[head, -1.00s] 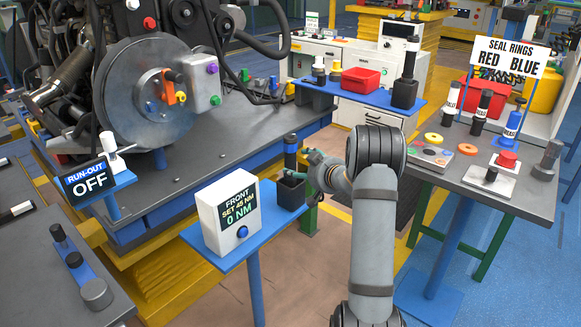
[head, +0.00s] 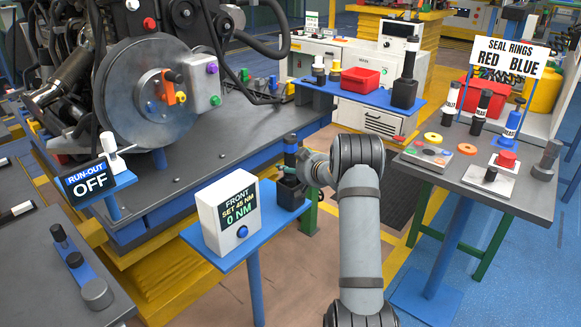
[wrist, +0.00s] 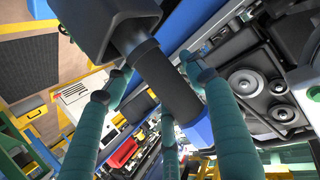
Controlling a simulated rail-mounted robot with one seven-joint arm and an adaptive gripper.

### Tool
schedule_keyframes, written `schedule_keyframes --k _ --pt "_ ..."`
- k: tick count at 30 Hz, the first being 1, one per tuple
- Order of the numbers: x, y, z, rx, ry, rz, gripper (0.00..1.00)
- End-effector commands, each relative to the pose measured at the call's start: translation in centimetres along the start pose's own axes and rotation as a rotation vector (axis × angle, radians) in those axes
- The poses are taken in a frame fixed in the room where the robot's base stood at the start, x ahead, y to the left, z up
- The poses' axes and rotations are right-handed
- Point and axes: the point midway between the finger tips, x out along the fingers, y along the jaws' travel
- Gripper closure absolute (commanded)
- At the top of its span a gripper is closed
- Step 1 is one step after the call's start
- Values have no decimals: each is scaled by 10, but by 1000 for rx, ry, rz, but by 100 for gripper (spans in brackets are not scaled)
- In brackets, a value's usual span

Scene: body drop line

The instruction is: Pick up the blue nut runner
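The blue nut runner (head: 290,145) is dark with a blue band and stands upright in a black holder (head: 290,194) on the blue stand beside the torque display. In the wrist view, its dark body (wrist: 165,78) runs slantwise from the black holder (wrist: 100,25) to a blue part at lower right. My gripper (head: 288,171) is at the runner just above the holder. Its teal fingers (wrist: 152,76) lie on both sides of the runner and look open, with a gap on the left. Contact on the right side is unclear. The far side of the grip is hidden.
The white display box (head: 228,218) reads "FRONT SET 45 NM 0 NM" and stands close left of the holder. The engine (head: 130,90) is behind left. A blue shelf (head: 365,95) holds a red bin and another dark tool. The seal ring table (head: 520,195) is at right.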

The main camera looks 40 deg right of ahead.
Motion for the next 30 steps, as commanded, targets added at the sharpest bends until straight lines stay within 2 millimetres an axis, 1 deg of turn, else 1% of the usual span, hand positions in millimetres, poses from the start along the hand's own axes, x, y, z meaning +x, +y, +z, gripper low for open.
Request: schedule_keyframes --k 2,25,26,30 --pt "0 0 0 0 0 0 51" --pt "0 -1 0 0 1 -2 96" --pt "0 -1 0 0 1 -2 98" --pt "0 -2 0 0 0 -3 98"
